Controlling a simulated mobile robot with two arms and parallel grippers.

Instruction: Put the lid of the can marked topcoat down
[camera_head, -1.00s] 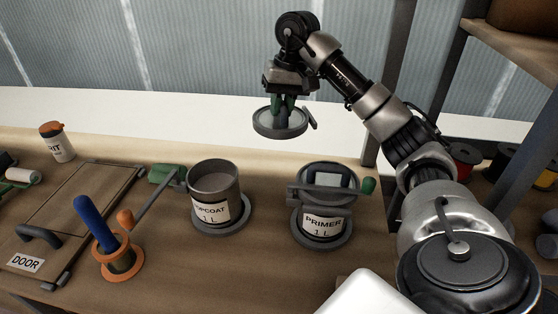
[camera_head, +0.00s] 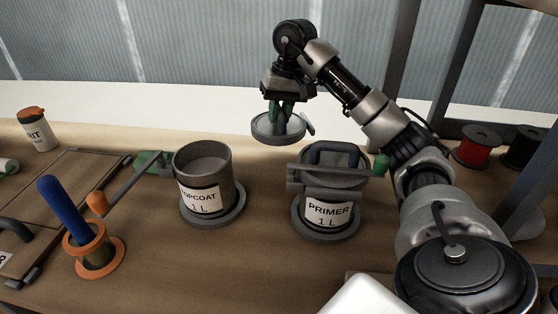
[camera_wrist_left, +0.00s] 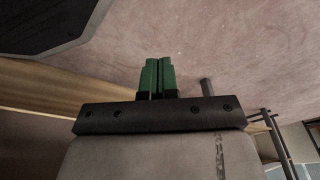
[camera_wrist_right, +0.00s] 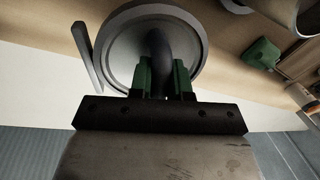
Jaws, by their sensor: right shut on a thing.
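The can marked topcoat (camera_head: 205,183) stands uncovered on a grey round base on the workbench. My right gripper (camera_head: 281,115) is shut on the handle of a round grey lid (camera_head: 268,128) and holds it above the back of the bench, behind and between the two cans. The right wrist view shows the lid (camera_wrist_right: 128,42) with its dark handle between the green fingers (camera_wrist_right: 160,75) and a grey bar at its side. My left gripper (camera_wrist_left: 155,77) shows only in the left wrist view, with its green fingers together and nothing seen between them.
The can marked primer (camera_head: 328,208) stands to the right with its lid on. A blue-handled tool sits in an orange holder (camera_head: 97,262) at the left. A green block (camera_head: 152,161) is beside the topcoat can. The bench between the cans is clear.

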